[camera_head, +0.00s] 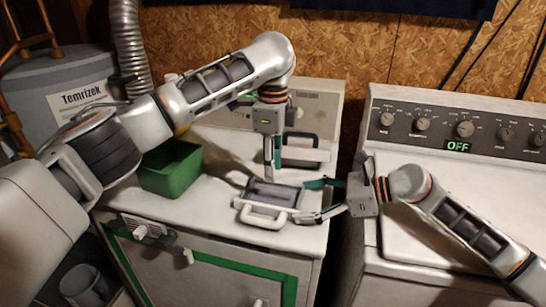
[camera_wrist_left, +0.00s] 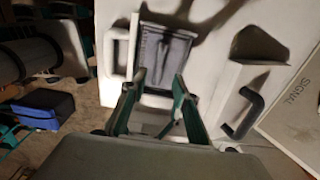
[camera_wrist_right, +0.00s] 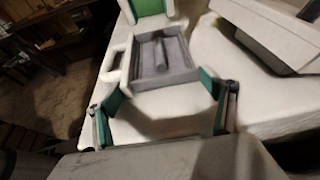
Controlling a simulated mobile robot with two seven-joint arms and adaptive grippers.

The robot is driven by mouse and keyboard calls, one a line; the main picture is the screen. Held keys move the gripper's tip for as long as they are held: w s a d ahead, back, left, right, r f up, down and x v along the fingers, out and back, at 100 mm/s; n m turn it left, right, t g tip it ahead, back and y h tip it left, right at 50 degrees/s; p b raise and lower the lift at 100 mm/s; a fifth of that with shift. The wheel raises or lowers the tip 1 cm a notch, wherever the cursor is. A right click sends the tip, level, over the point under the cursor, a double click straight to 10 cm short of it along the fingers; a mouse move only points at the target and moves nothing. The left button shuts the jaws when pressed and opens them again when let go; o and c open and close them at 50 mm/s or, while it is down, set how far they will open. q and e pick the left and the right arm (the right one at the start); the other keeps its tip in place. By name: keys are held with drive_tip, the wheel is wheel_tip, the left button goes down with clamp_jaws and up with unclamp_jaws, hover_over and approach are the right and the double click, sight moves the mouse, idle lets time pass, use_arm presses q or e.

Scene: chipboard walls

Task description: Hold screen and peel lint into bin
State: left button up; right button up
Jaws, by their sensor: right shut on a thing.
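The screen (camera_head: 245,214), a grey tray-like frame with a white handle, lies on the front of the left machine's white top. A grey strip that looks like lint (camera_wrist_right: 161,53) lies along its middle; it also shows in the left wrist view (camera_wrist_left: 160,62). My right gripper (camera_head: 308,201) comes from the right, its fingers on opposite sides of the screen's right end, shut on it. My left gripper (camera_head: 272,172) points down just above the screen's far side, fingers apart and empty in the left wrist view (camera_wrist_left: 152,88). The green bin (camera_head: 170,170) stands upright to the left; its inside is mostly hidden.
A white piece with a dark handle (camera_head: 303,152) is behind the screen. A machine with knobs and an "OFF" display (camera_head: 458,146) stands at right, across a narrow gap. A Temrizek tank (camera_head: 70,95) is at back left. White top between bin and screen is clear.

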sight(273, 192)
use_arm(q)
drive_tip(key=shift+f, duration=3.45)
clamp_jaws()
